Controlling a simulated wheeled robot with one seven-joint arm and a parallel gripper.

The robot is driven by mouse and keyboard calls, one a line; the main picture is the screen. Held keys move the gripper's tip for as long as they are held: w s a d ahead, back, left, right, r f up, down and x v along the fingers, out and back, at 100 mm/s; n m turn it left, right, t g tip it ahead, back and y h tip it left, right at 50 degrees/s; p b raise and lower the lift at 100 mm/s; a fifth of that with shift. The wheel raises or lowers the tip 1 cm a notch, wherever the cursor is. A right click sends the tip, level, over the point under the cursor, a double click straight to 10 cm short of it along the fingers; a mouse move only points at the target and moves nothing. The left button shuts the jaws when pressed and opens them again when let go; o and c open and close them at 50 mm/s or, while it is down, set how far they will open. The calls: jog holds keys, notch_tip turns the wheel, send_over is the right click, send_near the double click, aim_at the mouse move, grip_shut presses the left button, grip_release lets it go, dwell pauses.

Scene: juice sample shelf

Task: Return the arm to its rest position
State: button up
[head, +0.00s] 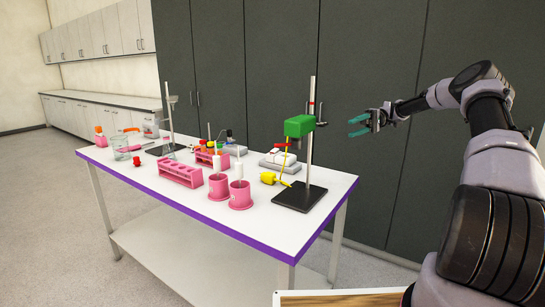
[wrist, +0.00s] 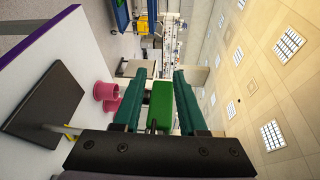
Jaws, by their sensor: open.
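My gripper (head: 358,126) is at the right of the head view, raised above table height and to the right of the retort stand. Its two green fingers are apart with nothing held between them. In the wrist view the open fingers of my gripper (wrist: 163,85) point away from the camera. Beyond the fingers, a green block (wrist: 161,104) shows between them, apart from them as far as I can tell. In the head view this green block (head: 299,126) is on the retort stand. My arm reaches in from the right edge.
A white table (head: 250,220) with a purple edge holds pink cups (head: 241,195), a pink rack (head: 180,174), glassware and a retort stand with a black base (head: 299,197). Dark cabinets (head: 370,60) stand behind. A wood-edged surface (head: 340,298) is at the bottom.

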jog(key=s+a+r+m+t+h, duration=0.2)
jog(key=s+a+r+h, duration=0.25)
jog(key=s, duration=0.25)
jog(key=s+a+r+m+t+h, duration=0.1)
jog(key=s+a+r+t+h, duration=0.25)
jog(key=s+h, duration=0.2)
jog(key=s+d+r+m+t, duration=0.1)
jog(key=s+m+t, duration=0.1)
jog(key=s+t, duration=0.2)
jog(key=s+d+r+m+t+h, duration=0.1)
jog(key=s+d+r+m+t, duration=0.1)
jog(key=s, duration=0.7)
jog(key=s+d+r+m+t, duration=0.2)
jog(key=s+m+t, duration=0.1)
jog(key=s+t, duration=0.2)
jog(key=shift+s+r+m+t+h, duration=0.2)
jog(key=shift+s+m+t+h, duration=0.2)
jog(key=shift+s, duration=0.65)
